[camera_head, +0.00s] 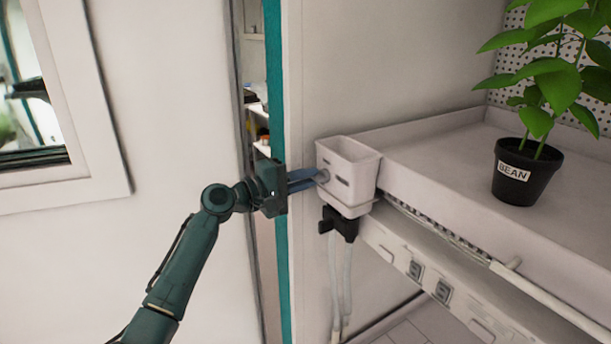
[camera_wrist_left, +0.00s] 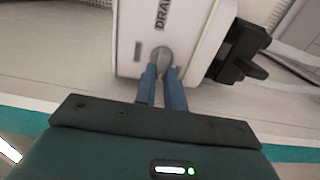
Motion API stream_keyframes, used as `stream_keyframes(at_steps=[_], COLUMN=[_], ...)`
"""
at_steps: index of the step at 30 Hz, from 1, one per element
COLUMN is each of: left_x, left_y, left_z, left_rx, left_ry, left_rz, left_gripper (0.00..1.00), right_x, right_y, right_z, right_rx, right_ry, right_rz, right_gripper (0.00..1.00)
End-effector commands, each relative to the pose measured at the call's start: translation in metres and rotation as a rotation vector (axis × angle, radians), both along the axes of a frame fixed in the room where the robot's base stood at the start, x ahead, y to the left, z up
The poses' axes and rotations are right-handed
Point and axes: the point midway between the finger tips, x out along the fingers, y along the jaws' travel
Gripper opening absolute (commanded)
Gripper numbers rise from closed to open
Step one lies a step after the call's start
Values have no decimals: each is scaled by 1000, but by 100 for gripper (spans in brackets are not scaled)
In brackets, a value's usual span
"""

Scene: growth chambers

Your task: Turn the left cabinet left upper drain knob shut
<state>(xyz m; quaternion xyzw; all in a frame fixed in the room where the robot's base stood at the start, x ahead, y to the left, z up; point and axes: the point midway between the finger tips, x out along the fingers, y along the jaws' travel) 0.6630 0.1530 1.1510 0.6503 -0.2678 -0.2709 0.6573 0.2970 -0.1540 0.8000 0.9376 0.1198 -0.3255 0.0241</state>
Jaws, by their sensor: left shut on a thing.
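The drain knob (camera_head: 323,176) is a small grey round knob on the front of a white drain box (camera_head: 345,160) at the corner of the shelf. In the left wrist view the knob (camera_wrist_left: 161,58) sits just below the printed "DRAIN" label, which is partly cut off. My left gripper (camera_head: 318,178) reaches the box from the left, its blue fingers shut on the knob; in the left wrist view the fingers (camera_wrist_left: 162,75) stand one on each side of it. The fingers partly hide the knob. My right gripper is not in view.
A black valve fitting (camera_head: 338,224) with hanging clear tubes is right below the box. A white shelf tray (camera_head: 440,150) extends right, bearing a black pot labelled BEAN (camera_head: 525,172). A teal door edge (camera_head: 281,240) is behind my gripper. Free room lies to the left.

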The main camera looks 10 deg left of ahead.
Motion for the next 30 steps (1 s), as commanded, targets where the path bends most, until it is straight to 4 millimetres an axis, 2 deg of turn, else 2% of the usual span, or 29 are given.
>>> stream_keyframes(at_steps=[11, 12, 19, 26, 30], left_x=[0, 0, 0, 0, -7], left_y=[0, 0, 0, 0, 8], left_z=[-1, -1, 0, 0, -2], left_rx=[-6, -6, -4, -4, -2], left_ry=[6, 6, 4, 4, 2], left_rz=[-1, -1, -1, 0, 1], left_gripper=[0, 14, 33, 33, 33], right_x=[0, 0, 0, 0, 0], right_y=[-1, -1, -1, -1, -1], right_z=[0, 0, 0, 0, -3], right_rx=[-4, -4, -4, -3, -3], right_ry=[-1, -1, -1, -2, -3], right_rz=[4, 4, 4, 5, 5], right_gripper=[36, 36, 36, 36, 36])
